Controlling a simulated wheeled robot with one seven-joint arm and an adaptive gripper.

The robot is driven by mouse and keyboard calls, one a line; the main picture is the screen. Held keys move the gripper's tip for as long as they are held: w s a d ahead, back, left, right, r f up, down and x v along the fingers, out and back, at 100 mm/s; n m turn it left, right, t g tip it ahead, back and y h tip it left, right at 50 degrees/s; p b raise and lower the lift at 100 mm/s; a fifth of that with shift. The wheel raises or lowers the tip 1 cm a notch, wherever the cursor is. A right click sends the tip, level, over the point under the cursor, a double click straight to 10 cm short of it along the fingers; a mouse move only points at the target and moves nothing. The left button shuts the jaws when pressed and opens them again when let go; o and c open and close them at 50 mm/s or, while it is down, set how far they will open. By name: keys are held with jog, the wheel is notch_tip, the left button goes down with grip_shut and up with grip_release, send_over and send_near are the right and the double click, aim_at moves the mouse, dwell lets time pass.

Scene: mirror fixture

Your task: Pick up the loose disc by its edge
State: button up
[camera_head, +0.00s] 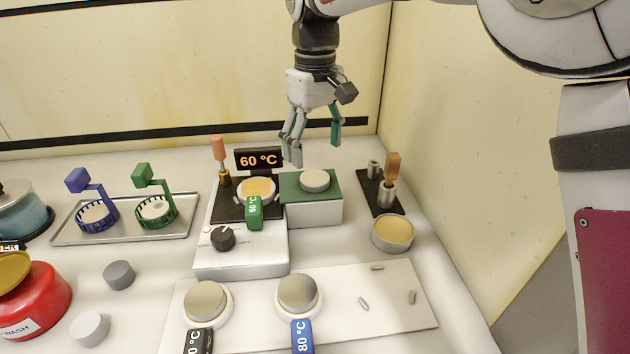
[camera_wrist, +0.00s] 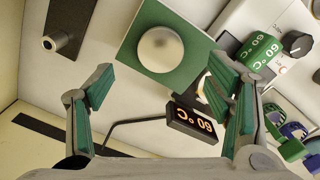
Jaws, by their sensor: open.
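A pale grey round disc (camera_head: 314,180) lies on the green top of a white block (camera_head: 314,212). In the wrist view the disc (camera_wrist: 160,49) shows shiny on the green top (camera_wrist: 193,75). My gripper (camera_head: 314,148) is open and empty above and behind this block, fingers pointing down. In the wrist view its fingers (camera_wrist: 165,100) stand wide apart, with the disc beyond them near the top of the picture. Two other plain grey discs, one darker (camera_head: 119,275) and one lighter (camera_head: 90,328), lie on the table at left. I cannot tell for certain which disc is the loose one.
A heater with a dial (camera_head: 223,237) and a 60 °C sign (camera_head: 259,159) stand left of the block. A post stand (camera_head: 383,190) and round tan-topped dish (camera_head: 393,232) are right. A tray (camera_head: 126,219) holds blue and green holders. Front plate (camera_head: 340,325) carries two capped discs and small pins.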

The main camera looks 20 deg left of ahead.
aim_at(315, 178)
jog(key=shift+f, duration=3.1)
jog(key=c, duration=1.3)
